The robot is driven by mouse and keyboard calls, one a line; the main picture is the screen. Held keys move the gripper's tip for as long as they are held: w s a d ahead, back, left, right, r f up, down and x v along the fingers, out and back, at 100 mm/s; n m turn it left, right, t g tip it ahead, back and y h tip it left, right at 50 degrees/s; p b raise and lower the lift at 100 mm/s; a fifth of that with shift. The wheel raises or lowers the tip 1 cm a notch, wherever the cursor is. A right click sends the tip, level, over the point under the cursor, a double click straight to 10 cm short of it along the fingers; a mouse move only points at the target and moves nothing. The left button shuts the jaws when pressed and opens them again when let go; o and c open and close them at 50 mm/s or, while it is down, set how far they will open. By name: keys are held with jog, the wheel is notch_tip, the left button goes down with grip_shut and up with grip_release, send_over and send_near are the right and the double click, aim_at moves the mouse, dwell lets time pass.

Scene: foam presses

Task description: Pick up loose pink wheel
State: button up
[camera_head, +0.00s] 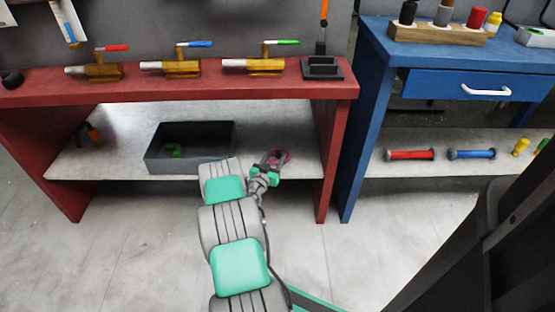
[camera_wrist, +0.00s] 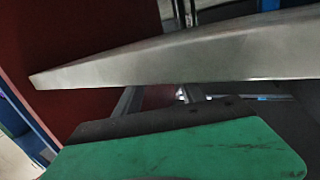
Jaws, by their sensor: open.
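The pink wheel (camera_head: 284,156) is on the lower shelf of the red bench, towards its right end, in the head view. My gripper (camera_head: 272,158) is right at the wheel and hides part of it. The jaws are open, and I cannot tell whether they touch the wheel or have it between them. In the wrist view the fingers of my gripper (camera_wrist: 157,96) reach up to a pale grey edge, where their tips are hidden. The wheel does not show in the wrist view.
The red bench's right leg (camera_head: 326,150) is close on the right. In the wrist view, the grey edge (camera_wrist: 170,68) crosses before my gripper.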

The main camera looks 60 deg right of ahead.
jog(key=shift+w+d+f, duration=0.1)
jog(key=shift+d, duration=0.7)
grip_shut()
dwell(0.8)
